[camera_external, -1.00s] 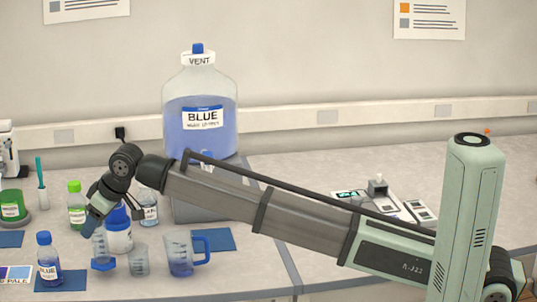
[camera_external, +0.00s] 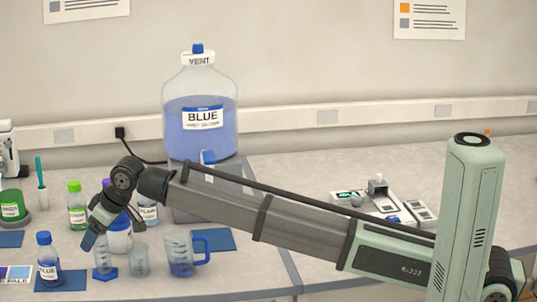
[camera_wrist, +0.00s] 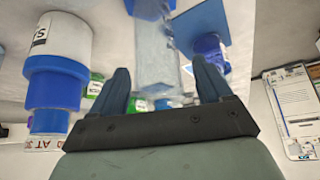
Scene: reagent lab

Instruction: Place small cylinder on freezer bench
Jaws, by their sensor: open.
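The small cylinder (camera_external: 103,258) is clear, with a blue six-sided base, and stands upright on the grey bench (camera_external: 255,265) at the left front. My gripper (camera_external: 92,238) is tilted down just above and left of its top. In the wrist view, my gripper (camera_wrist: 165,85) has its two dark blue fingers spread apart, with a clear body (camera_wrist: 155,55), apparently the cylinder, between them. Finger contact cannot be made out. Which part of the bench is the freezer bench cannot be told.
A clear beaker (camera_external: 139,260) stands close right of the cylinder, then a blue-handled jug (camera_external: 180,255). A BLUE bottle (camera_external: 48,258) stands left on a blue mat (camera_external: 70,282). The bench right of the jug is open.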

